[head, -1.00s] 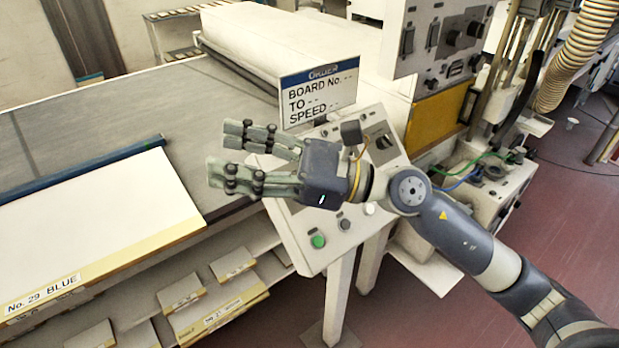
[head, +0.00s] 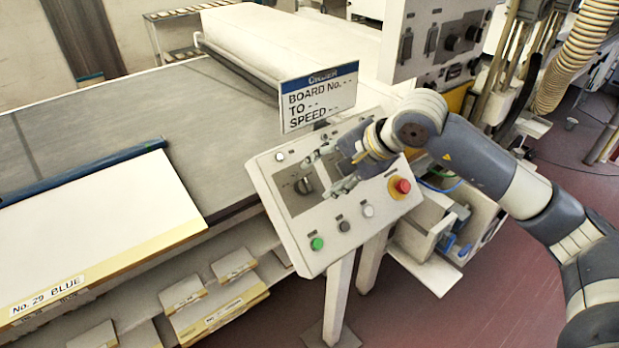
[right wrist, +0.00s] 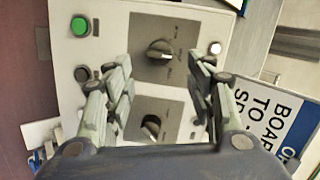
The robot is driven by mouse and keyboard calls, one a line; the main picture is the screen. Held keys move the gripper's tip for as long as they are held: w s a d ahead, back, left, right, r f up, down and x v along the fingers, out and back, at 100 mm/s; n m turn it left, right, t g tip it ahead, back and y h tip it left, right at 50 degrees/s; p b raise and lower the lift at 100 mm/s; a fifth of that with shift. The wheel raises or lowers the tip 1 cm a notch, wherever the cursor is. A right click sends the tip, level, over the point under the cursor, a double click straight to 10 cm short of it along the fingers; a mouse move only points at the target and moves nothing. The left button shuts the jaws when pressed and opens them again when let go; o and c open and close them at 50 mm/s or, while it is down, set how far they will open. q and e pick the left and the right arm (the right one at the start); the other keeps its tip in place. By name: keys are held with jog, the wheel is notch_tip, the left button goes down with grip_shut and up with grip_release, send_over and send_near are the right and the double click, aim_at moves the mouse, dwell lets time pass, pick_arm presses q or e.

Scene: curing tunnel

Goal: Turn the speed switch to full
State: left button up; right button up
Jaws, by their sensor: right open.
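The sloped control panel (head: 275,215) carries a left rotary switch (head: 304,186) on a dark plate, which also shows in the right wrist view (right wrist: 160,52). A second rotary switch (right wrist: 151,125) shows in the right wrist view. In the head view the gripper covers that area. The switch lettering is too small to read, so I cannot tell which is the speed switch. My right gripper (head: 326,169) is open and empty over the panel, fingers pointing toward the left switch. In the right wrist view its fingertips (right wrist: 164,68) are either side of that switch; contact cannot be told.
The panel has a green button (head: 317,244), a black button (head: 344,226), a white button (head: 368,211) and a red emergency stop (head: 401,187). An order sign (head: 318,97) with blank entries stands behind it.

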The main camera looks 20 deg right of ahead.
aim_at(309, 183)
jog(key=p+x, duration=0.1)
jog(key=x, duration=0.4)
jog(key=shift+w+a+f+p, duration=0.15)
jog(key=shift+a+f+p, duration=0.05)
jog(key=shift+p, duration=0.15)
jog(key=shift+w+a+f, duration=0.15)
jog(key=shift+w+f, duration=0.1)
jog(key=shift+f, duration=0.25)
jog(key=c, duration=1.1)
